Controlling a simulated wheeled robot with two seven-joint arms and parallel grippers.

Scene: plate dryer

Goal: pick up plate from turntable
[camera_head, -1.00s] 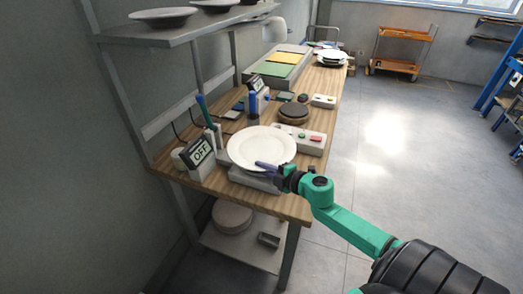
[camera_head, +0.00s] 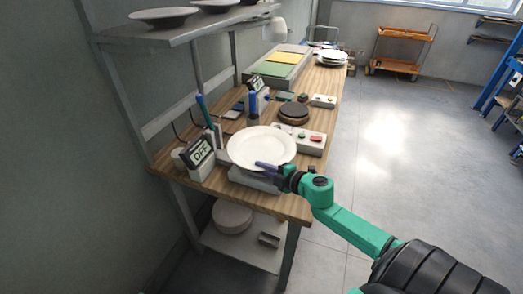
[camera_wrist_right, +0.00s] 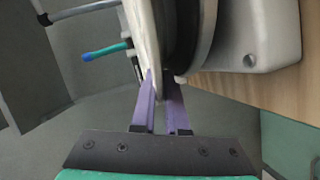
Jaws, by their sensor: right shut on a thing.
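The white plate (camera_head: 260,144) lies roughly level over the turntable at the near end of the wooden bench. My right gripper (camera_head: 268,166) reaches it from the right and is shut on its near rim. In the right wrist view the purple fingers (camera_wrist_right: 162,90) sit on either side of the plate's edge (camera_wrist_right: 142,45). The dark disc and pale base of the turntable (camera_wrist_right: 238,40) are close beside the plate there. In the head view the plate hides most of the turntable base (camera_head: 252,179). My left gripper is not in view.
A display reading OFF (camera_head: 200,152) stands left of the plate, near a blue-green stick (camera_head: 203,107). A button box (camera_head: 306,139) and a second dark round stand (camera_head: 293,112) lie behind. Stacked plates (camera_head: 332,58) sit at the far end. A shelf (camera_head: 185,33) overhangs left.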

